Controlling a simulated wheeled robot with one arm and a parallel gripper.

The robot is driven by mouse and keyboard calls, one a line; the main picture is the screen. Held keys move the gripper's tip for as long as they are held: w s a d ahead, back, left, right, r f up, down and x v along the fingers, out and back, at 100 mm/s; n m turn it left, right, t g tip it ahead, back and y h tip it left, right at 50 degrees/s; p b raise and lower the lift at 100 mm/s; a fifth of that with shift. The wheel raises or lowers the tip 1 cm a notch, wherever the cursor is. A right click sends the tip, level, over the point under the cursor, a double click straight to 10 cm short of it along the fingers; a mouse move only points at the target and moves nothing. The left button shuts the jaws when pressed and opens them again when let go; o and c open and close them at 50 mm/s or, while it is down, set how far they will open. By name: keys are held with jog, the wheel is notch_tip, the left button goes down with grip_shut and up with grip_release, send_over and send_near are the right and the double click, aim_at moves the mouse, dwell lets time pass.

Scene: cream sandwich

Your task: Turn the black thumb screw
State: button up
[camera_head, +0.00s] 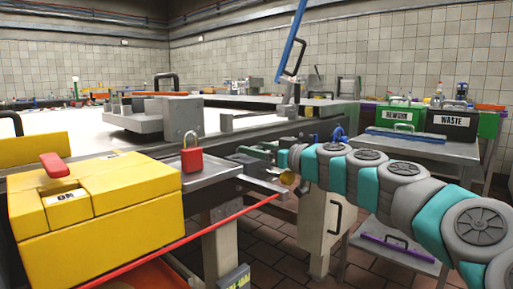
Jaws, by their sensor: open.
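My arm reaches in from the right, and my gripper (268,152) is at the table's near edge, beside a dark metal fixture (246,163). The gripper is small in this view and partly merges with the dark parts around it; its jaws are open. I cannot make out the black thumb screw for certain among these dark parts. A small brass-coloured round part (288,178) shows just below my wrist. Whether the gripper touches the fixture cannot be told.
A yellow box (110,215) with a red handle fills the near left. A red padlock (192,158) stands on a grey plate beside it. A red bar (235,218) runs along the front. Green and black "WASTE" bins (451,123) stand at right.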

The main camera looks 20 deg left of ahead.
jog(key=shift+w+a, duration=0.15)
jog(key=shift+a, duration=0.1)
jog(key=shift+c, duration=0.2)
grip_shut()
dwell(0.3)
